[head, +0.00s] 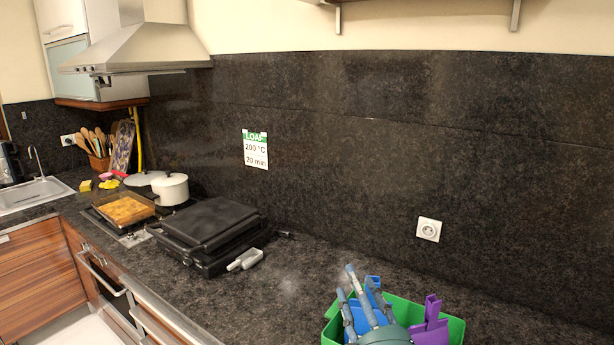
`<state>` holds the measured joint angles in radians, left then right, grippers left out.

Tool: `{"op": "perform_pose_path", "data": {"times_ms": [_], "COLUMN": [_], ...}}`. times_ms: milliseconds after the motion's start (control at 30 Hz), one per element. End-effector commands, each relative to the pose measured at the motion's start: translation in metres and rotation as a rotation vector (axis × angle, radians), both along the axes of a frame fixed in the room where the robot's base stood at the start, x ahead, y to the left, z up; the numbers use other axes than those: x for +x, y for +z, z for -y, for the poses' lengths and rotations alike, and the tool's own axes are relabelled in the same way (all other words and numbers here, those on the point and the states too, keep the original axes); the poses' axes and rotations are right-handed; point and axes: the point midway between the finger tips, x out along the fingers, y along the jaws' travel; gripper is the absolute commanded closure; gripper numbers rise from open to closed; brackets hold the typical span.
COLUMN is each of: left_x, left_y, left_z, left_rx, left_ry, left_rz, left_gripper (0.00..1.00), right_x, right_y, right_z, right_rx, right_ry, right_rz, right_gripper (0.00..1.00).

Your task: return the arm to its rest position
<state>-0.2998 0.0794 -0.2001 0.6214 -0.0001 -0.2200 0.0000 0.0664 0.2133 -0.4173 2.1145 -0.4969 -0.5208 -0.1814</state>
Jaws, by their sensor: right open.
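My right gripper (357,292) is at the bottom right of the head view, in front of and over a green crate (455,327). Its grey-blue fingers point up and are apart, and I see nothing held between them. The crate's lower part is cut off by the frame edge, and my gripper hides some of its inside. My left gripper is not in view.
Blue pieces (373,283) and a purple piece (432,318) are in the crate. A black contact grill (207,222) stands on the dark counter (288,290), with a light grey object (245,259) beside it. A baking dish (124,208) and white pot (170,188) are farther left. Mid-counter is clear.

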Motion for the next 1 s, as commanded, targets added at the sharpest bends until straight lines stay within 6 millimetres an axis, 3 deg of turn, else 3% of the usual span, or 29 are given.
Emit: {"op": "perform_pose_path", "data": {"times_ms": [33,200,300,400,600,867,900,1000], "left_x": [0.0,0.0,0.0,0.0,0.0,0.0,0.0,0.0], "left_y": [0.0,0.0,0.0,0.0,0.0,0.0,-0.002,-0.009], "left_z": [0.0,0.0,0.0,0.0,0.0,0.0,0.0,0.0], "left_rx": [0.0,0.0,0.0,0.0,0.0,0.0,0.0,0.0], "left_ry": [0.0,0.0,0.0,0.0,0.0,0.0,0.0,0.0], "left_rz": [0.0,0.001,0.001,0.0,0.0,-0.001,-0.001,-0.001], "left_gripper": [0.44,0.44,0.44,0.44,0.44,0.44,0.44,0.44], "right_x": [-0.011,-0.069,-0.118,-0.166,-0.243,-0.326,-0.334,-0.324], "right_y": [-0.035,-0.142,-0.194,-0.231,-0.272,-0.295,-0.302,-0.337], "right_z": [0.019,0.067,0.085,0.095,0.104,0.107,0.107,0.106], "right_rx": [0.062,0.234,0.312,0.368,0.433,0.48,0.483,0.477], "right_ry": [-0.049,-0.203,-0.285,-0.35,-0.439,-0.524,-0.533,-0.534], "right_rz": [-0.121,-0.504,-0.716,-0.887,-1.129,-1.367,-1.393,-1.396], "right_gripper": [0.56,0.56,0.56,0.56,0.56,0.56,0.56,0.56]}}
